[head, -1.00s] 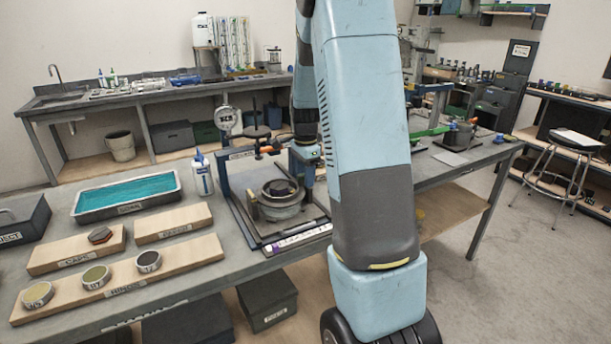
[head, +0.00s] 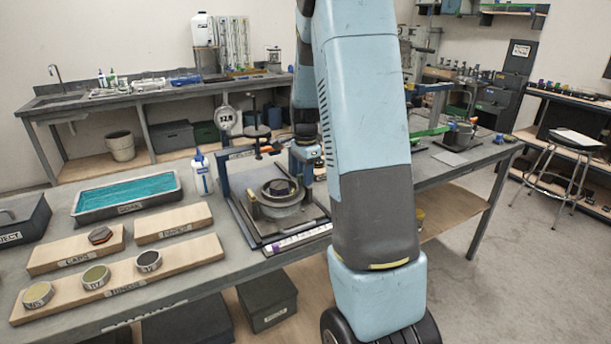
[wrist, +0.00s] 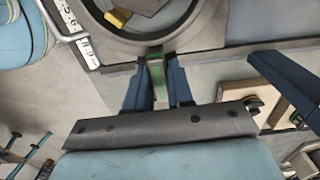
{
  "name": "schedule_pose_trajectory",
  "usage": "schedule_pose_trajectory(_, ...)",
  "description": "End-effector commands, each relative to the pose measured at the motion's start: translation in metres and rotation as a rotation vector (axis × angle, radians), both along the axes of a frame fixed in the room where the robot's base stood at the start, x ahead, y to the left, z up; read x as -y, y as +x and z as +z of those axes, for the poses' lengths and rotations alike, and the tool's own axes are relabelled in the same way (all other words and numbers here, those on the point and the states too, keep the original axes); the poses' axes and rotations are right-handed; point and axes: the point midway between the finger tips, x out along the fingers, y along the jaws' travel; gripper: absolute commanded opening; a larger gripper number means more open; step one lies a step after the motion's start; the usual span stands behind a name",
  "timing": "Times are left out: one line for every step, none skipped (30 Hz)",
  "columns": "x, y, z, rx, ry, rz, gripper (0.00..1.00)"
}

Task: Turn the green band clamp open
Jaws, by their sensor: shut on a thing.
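In the wrist view, my gripper (wrist: 158,88) has its two blue fingers closed on a narrow green lever of the band clamp (wrist: 156,70). The lever stands at the near rim of a round grey vessel (wrist: 105,38), which fills the top of the view. In the head view, my gripper (head: 305,165) is at the right side of the same vessel (head: 282,210), which sits in a blue frame on the bench. The green lever cannot be made out there, and my arm covers the area to its right.
A blue upright (head: 224,178) of the frame and a red-orange handle (head: 267,149) stand close to the vessel. A numbered strip (head: 298,239) lies along the front. A teal tray (head: 126,194), a white bottle (head: 201,173) and wooden boards (head: 172,223) are to the left.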

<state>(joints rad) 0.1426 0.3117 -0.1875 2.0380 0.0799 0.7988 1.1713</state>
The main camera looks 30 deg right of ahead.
Motion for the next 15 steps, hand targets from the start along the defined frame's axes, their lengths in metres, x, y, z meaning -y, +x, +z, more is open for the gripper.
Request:
schedule_pose_trajectory(0.0002,0.0003,0.0004,0.001,0.000,0.011,0.00)
schedule_pose_trajectory(0.0002,0.0003,0.0004,0.001,0.000,0.021,0.00)
schedule_pose_trajectory(0.0002,0.0002,0.0004,0.001,0.000,0.036,0.00)
schedule_pose_trajectory(0.0002,0.0002,0.0004,0.001,0.000,0.050,0.00)
schedule_pose_trajectory(0.0003,0.0002,0.0004,0.001,0.000,0.065,0.00)
schedule_pose_trajectory(0.0003,0.0001,0.0004,0.001,0.000,0.088,0.00)
schedule_pose_trajectory(0.0004,0.0001,0.0003,0.001,0.000,0.107,0.00)
schedule_pose_trajectory(0.0005,0.0000,0.0003,0.001,0.000,0.128,0.00)
schedule_pose_trajectory(0.0005,-0.0001,0.0003,0.001,0.000,0.158,0.00)
schedule_pose_trajectory(0.0006,-0.0001,0.0004,0.001,-0.001,0.182,0.00)
schedule_pose_trajectory(0.0006,-0.0002,0.0004,0.001,-0.001,0.207,0.00)
schedule_pose_trajectory(0.0007,-0.0003,0.0004,0.001,-0.001,0.242,0.00)
schedule_pose_trajectory(0.0007,-0.0003,0.0004,0.001,-0.001,0.270,0.00)
schedule_pose_trajectory(0.0006,-0.0004,0.0004,0.001,-0.001,0.299,0.00)
schedule_pose_trajectory(0.0006,-0.0004,0.0004,0.001,-0.001,0.336,0.00)
